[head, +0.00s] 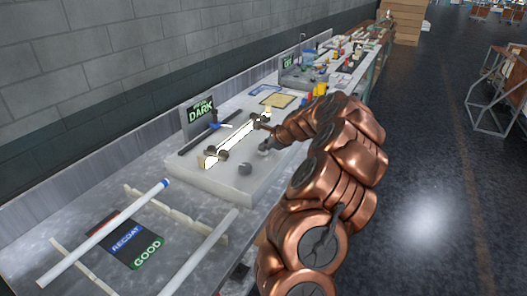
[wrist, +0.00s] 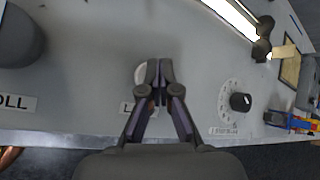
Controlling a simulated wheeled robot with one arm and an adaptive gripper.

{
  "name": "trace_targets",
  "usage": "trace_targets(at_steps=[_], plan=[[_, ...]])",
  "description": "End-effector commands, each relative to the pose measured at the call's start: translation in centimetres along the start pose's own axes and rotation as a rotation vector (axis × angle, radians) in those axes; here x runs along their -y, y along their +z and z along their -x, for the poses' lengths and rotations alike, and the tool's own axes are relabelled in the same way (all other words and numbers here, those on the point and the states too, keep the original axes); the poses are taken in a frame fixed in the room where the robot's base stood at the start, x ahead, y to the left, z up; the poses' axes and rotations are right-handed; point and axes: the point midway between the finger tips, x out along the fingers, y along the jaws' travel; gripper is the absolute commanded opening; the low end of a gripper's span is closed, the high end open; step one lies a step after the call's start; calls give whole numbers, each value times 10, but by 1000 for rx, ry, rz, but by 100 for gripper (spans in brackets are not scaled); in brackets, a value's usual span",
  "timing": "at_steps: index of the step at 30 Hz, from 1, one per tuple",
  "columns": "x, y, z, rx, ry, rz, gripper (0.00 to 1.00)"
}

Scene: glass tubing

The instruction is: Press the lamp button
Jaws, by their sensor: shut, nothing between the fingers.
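The lamp button (wrist: 139,76) shows in the wrist view as a pale round button on a light grey panel, partly covered by my fingers. A label (wrist: 127,107) starting with "LA" lies just below it, its rest hidden by a finger. My gripper (wrist: 160,68) is shut and empty, its tips over the right part of the button. I cannot tell whether the tips touch it. In the head view my gripper (head: 266,143) is over the front part of the grey machine (head: 210,180). A bright glowing tube (head: 232,141) lies across this machine.
A black dial (wrist: 240,102) is right of the button, and a large dark knob (wrist: 18,38) marked "OLL" is at left. A sign (head: 200,110) reading "DARK" stands behind the tube. A white tube (head: 105,232) and a "GOOD" card (head: 140,250) lie at front left.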

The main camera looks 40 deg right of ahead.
Motion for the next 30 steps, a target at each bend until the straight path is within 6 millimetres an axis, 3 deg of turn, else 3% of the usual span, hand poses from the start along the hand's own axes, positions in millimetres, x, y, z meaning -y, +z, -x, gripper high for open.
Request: trace_targets(at_steps=[30], plan=[[12,11,16,0,0,0,0]])
